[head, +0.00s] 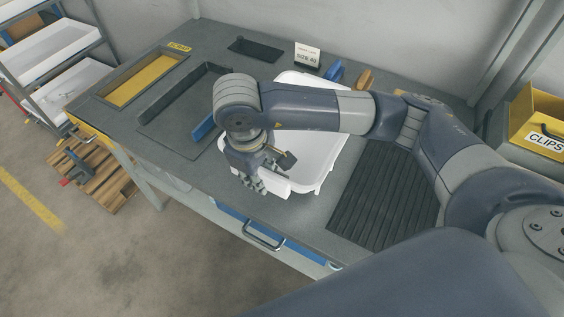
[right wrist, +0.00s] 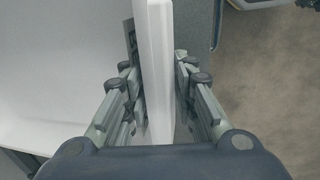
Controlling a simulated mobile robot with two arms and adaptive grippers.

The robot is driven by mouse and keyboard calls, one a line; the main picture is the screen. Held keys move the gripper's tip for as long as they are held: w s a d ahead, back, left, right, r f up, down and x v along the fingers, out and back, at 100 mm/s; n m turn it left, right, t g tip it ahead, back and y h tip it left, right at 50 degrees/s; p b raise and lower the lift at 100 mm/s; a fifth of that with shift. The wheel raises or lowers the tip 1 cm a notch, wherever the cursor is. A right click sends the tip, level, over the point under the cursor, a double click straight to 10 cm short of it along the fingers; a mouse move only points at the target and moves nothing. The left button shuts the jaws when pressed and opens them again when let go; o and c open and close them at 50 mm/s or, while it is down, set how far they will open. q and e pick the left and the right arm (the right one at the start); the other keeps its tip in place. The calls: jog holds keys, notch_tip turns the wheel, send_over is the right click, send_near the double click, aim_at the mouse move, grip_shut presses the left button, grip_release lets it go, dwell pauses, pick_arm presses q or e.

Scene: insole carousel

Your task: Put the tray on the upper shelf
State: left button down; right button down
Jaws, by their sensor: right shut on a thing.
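A white tray (head: 318,160) is on the grey workbench, partly hidden behind my right arm. My right gripper (head: 262,183) is at the tray's near left edge, pointing down. In the right wrist view, the fingers of the right gripper (right wrist: 157,95) are shut on the tray's white wall (right wrist: 155,60), one on each side. I cannot tell whether the tray is lifted off the bench. A shelf rack at the far left has an upper shelf (head: 45,45) and a lower one (head: 65,85), both white inside. My left gripper is not in view.
The workbench (head: 190,165) holds a yellow recessed strip (head: 140,80), a dark frame with a blue piece (head: 205,127), a size sign (head: 307,57) and a black ribbed mat (head: 385,195). A yellow clips bin (head: 540,125) is at right. A wooden pallet (head: 100,175) lies on the floor.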

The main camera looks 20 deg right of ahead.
aim_at(282, 172)
jog(key=d, duration=0.2)
jog(key=w+d, duration=0.1)
jog(key=d, duration=0.1)
jog(key=shift+d+f+p, duration=0.2)
jog(key=shift+d+p, duration=0.1)
jog(key=shift+d, duration=0.1)
jog(key=shift+w+d, duration=0.1)
jog(key=shift+d, duration=0.4)
notch_tip(282, 172, down, 3)
jog(key=shift+f+b, duration=0.1)
jog(key=shift+b, duration=0.25)
jog(key=shift+f, duration=0.25)
jog(key=c, duration=1.3)
grip_release()
jog(key=shift+a, duration=0.1)
